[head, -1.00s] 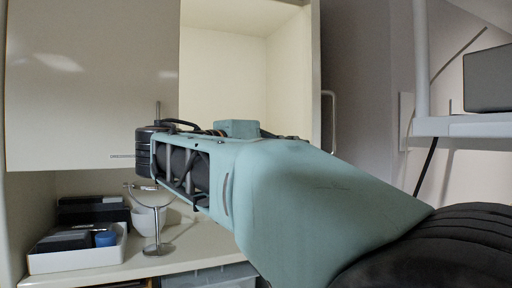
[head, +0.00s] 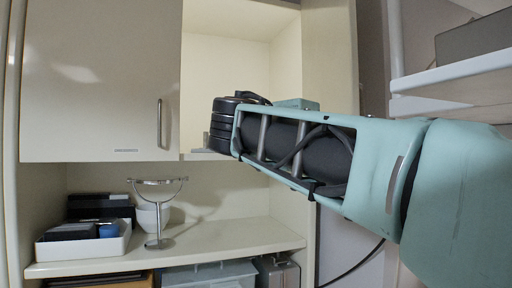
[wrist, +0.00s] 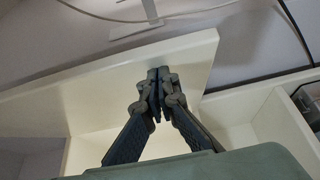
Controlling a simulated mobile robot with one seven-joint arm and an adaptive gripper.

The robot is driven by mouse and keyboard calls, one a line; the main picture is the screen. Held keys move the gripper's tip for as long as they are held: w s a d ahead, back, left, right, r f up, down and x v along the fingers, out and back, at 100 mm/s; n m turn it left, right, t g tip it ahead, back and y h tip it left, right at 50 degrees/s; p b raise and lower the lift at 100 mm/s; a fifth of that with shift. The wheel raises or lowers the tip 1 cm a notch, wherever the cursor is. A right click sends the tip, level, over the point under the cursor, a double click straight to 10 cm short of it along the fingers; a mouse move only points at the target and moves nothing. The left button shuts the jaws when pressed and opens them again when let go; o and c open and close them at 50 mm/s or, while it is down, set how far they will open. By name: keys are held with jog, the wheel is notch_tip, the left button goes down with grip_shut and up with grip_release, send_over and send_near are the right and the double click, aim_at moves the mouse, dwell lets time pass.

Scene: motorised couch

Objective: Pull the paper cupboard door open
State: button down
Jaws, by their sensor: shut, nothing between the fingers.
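The cream wall cupboard has its right part open, with the pale empty-looking compartment (head: 225,80) in view. A cream panel, which looks like the inner face of the open right door (head: 331,90), stands out at the compartment's right side. The left door (head: 95,80) is shut and carries a vertical metal handle (head: 159,124). My gripper (wrist: 157,73) is shut and empty. In the wrist view its fingertips overlap a cream panel (wrist: 60,105); I cannot tell whether they touch it. In the head view my arm hides most of the gripper.
Below is a shelf (head: 230,235) with a white tray (head: 85,245) of dark boxes, a white bowl (head: 150,215) and a round metal stand (head: 158,215). A white frame (head: 450,75) with a grey box stands at the right. The shelf's right part is clear.

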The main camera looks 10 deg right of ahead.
jog(key=s+d+b, duration=0.1)
jog(key=d, duration=0.7)
jog(key=shift+d, duration=0.2)
jog(key=v, duration=0.8)
jog(key=s+a+f+m+g+y+p, duration=0.15)
jog(key=f+y, duration=0.25)
jog(key=f, duration=0.6)
jog(key=s+f+g+y+p, duration=0.2)
jog(key=s+f+y+p, duration=0.1)
jog(key=f, duration=0.7)
jog(key=s+a+f+m+g+y+p, duration=0.1)
jog(key=s+a+f+m+y+p, duration=0.1)
jog(key=s+a+f, duration=0.3)
jog(key=s+a+f+m+g+y+p, duration=0.1)
jog(key=s+a+f+m+y+p, duration=0.2)
jog(key=f, duration=0.8)
jog(key=s+a+m+y, duration=0.1)
jog(key=s+a+y, duration=0.1)
jog(key=a, duration=0.1)
jog(key=shift+s+a+f, duration=0.2)
jog(key=shift+a+f, duration=0.1)
jog(key=shift+a, duration=0.05)
